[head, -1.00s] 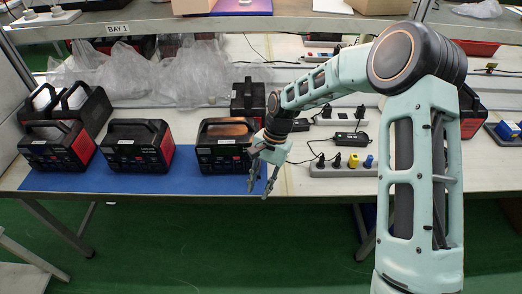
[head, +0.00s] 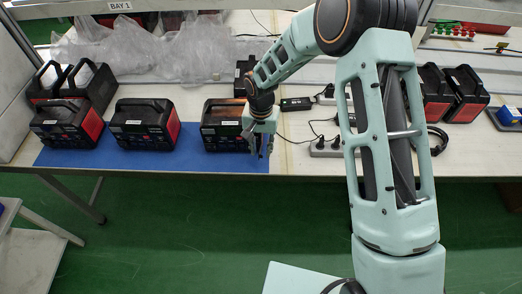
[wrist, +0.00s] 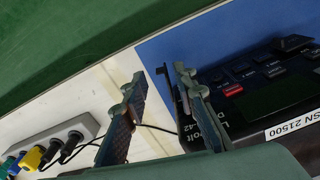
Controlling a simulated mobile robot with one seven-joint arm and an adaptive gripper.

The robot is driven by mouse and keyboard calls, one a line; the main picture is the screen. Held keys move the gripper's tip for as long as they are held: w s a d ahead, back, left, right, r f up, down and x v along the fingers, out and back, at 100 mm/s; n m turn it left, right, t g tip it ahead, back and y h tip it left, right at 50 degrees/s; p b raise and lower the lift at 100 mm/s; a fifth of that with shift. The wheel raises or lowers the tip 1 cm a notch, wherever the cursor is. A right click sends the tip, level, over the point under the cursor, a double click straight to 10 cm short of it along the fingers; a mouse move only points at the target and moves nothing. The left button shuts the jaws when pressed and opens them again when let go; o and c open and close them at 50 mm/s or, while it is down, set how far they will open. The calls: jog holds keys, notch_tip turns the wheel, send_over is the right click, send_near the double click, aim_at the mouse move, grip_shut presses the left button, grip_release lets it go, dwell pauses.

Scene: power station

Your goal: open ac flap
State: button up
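A black power station (head: 222,112) with a carry handle stands at the right end of the blue mat. My gripper (head: 261,153) is at its front right corner, pointing down. In the wrist view, its front panel (wrist: 245,75) shows buttons, a dark screen and a white label reading SN 21500. My gripper (wrist: 155,82) is open, with one finger over the white bench and the other over the panel's near end. A thin dark piece (wrist: 163,75) sticks out between the fingers; I cannot tell whether it is the AC flap or whether a finger touches it.
Two more power stations (head: 146,124) (head: 68,122) stand left on the blue mat (head: 190,160). A power strip with plugs (head: 328,148) and cables lie right of my gripper. Plastic bags (head: 120,50) lie behind. The green floor (head: 180,230) in front of the bench is open.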

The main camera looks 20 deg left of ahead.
jog(key=shift+f, duration=1.1)
jog(key=shift+c, duration=0.6)
grip_shut()
